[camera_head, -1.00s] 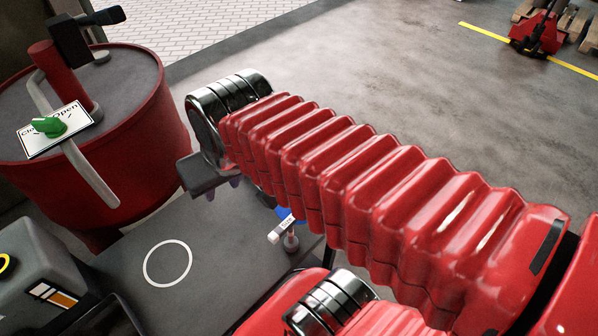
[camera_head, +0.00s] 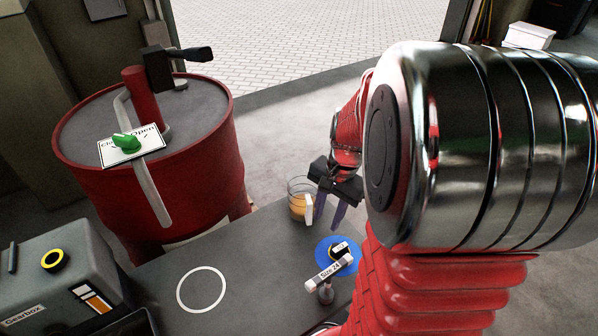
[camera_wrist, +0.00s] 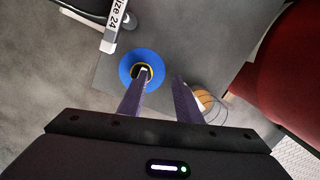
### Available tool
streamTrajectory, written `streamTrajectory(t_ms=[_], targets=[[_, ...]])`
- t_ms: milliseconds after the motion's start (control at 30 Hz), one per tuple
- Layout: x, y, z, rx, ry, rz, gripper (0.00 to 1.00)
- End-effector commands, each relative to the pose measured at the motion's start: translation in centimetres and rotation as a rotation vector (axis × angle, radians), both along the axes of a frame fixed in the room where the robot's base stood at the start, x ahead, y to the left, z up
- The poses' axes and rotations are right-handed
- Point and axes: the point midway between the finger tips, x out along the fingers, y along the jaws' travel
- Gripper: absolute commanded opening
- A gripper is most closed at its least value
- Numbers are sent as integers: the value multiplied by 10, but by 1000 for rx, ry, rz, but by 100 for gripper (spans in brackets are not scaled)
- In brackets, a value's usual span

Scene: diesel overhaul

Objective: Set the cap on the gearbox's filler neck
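The gearbox (camera_head: 58,275) is a grey labelled box at the lower left of the head view. A yellow ring with a dark centre (camera_head: 54,259), which looks like its filler neck, is on its upper part. A small black and yellow piece, apparently the cap (camera_head: 339,250), sits on a blue disc (camera_head: 325,245) on the table. In the wrist view the blue disc (camera_wrist: 126,68) shows beyond the left fingertip, which partly covers the cap (camera_wrist: 149,70). My gripper (camera_head: 326,222) is above the table near the disc. Its fingers (camera_wrist: 161,76) are apart with nothing between them.
A Size 24 labelled tool (camera_head: 328,271) stands close in front of the disc. A glass with orange contents (camera_head: 298,206) is beside my gripper. A red drum (camera_head: 160,190) stands behind the table. The white circle (camera_head: 180,291) on the table is empty.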

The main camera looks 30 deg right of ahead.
Motion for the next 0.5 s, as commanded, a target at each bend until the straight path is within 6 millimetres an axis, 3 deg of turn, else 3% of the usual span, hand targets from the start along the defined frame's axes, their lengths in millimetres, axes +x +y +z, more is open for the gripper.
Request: streamTrajectory(t_ms=[200,500], targets=[[-11,-37,-39,74,77,-218,31],[-16,-52,-55,103,106,-310,31]])
